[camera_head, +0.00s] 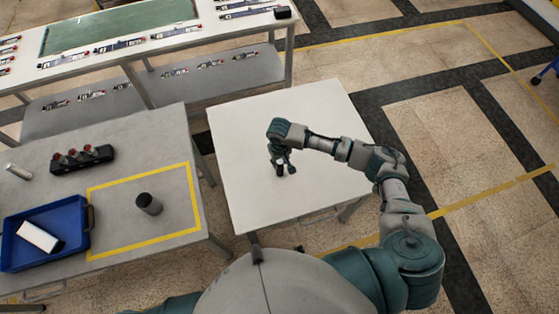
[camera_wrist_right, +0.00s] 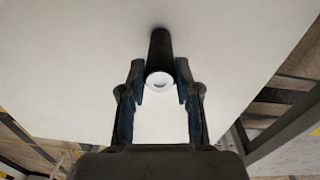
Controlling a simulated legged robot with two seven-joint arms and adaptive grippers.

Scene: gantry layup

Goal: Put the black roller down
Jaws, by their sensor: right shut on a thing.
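The black roller (camera_wrist_right: 159,50) is a dark cylinder with a pale round end, between the fingertips of my right gripper (camera_wrist_right: 160,82) in the right wrist view. In the head view my right gripper (camera_head: 283,165) is over the middle of the white table (camera_head: 240,120), with the dark roller (camera_head: 280,170) small and partly hidden under it. The fingers are shut on the roller. The roller is at or close above the tabletop; I cannot tell whether it touches. My left gripper is not in view.
A grey table on the left holds a dark cup-like cylinder (camera_head: 149,205) inside a yellow outline (camera_head: 139,240), a blue tray (camera_head: 73,212) with a white block, a black rack (camera_head: 82,158) and a silver cylinder (camera_head: 18,172). The white tabletop is otherwise clear.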

